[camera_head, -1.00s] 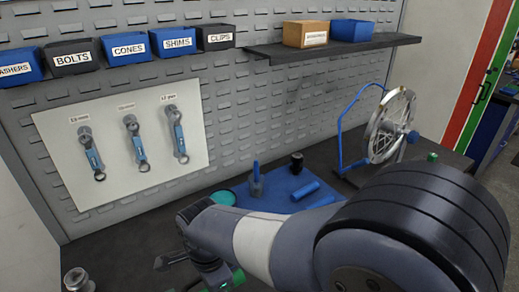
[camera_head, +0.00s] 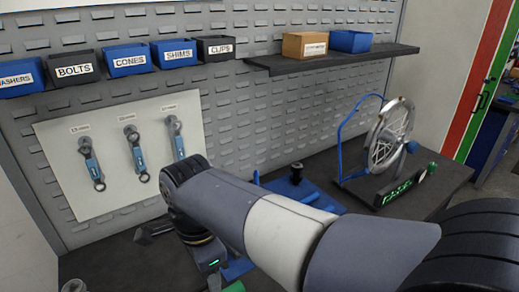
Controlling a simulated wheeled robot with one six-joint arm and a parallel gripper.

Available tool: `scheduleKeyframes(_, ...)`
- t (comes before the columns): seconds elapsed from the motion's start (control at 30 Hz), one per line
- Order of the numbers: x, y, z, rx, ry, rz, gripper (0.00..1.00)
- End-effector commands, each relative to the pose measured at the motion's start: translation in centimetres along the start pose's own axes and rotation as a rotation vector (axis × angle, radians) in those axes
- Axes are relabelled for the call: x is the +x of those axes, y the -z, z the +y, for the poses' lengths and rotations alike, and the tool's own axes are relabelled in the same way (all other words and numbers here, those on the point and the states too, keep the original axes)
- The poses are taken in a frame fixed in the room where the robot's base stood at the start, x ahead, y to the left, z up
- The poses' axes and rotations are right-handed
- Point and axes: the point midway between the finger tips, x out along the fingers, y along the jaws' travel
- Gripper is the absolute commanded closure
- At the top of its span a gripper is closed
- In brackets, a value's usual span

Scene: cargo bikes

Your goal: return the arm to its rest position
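My arm (camera_head: 285,235) reaches from the lower right across the bench to the middle left. Its wrist bends down in front of the pegboard. A dark part of my gripper (camera_head: 150,232) shows just left of the wrist, low over the bench. The rest of the gripper is hidden behind the wrist or cut off below, so its opening does not show. I see nothing held in the part that shows.
Three blue-handled wrenches hang on a white panel (camera_head: 60,150), close behind the wrist. Labelled bins (camera_head: 125,60) line the wall above. A shelf (camera_head: 350,58) holds two boxes. A spoked wheel (camera_head: 390,135) stands on the bench at right. Blue tools (camera_head: 300,190) lie behind the arm.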

Motion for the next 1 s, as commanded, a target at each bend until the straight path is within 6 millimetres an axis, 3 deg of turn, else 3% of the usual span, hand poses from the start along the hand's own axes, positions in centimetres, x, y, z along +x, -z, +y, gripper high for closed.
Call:
scheduleKeyframes(0.53,11.4,0.1,0.1,0.0,-0.007,0.002,0.48)
scheduleKeyframes(0.8,11.0,4.5,0.0,0.006,0.001,0.001,0.48)
scheduleKeyframes(1.0,11.0,6.0,0.0,0.002,0.0,0.001,0.48)
